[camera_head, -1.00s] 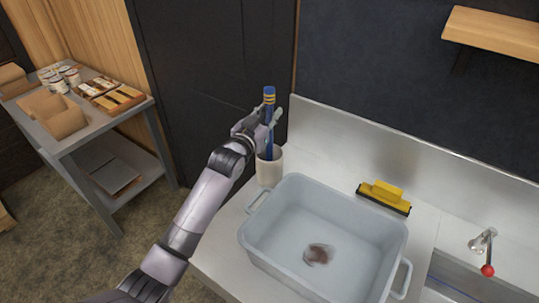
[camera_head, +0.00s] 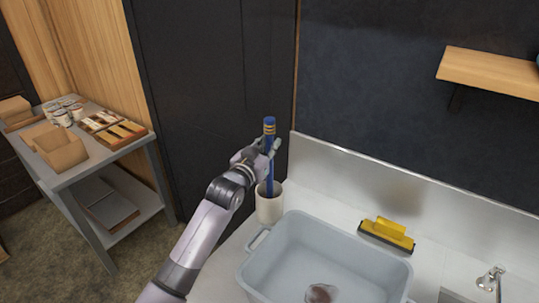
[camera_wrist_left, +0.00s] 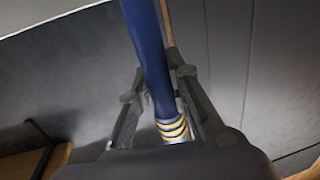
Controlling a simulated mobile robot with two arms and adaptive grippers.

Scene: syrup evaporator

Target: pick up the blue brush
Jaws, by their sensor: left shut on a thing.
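The blue brush (camera_head: 270,177) stands upright, its blue handle with yellow bands at the top, and its lower end is hidden inside a white cup (camera_head: 269,207). My left gripper (camera_head: 268,150) is shut on the handle just above the cup, below the banded end. In the left wrist view the blue handle (camera_wrist_left: 147,50) runs between the two fingers (camera_wrist_left: 154,95), with yellow and white bands close to the palm. My right gripper is not in view.
A grey basin (camera_head: 335,250) with a brownish spot in it fills the counter right of the cup. A yellow scraper (camera_head: 387,234) lies behind it, with a tap (camera_head: 491,280) at the right. A side table (camera_head: 75,175) with boxes and jars stands at the left.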

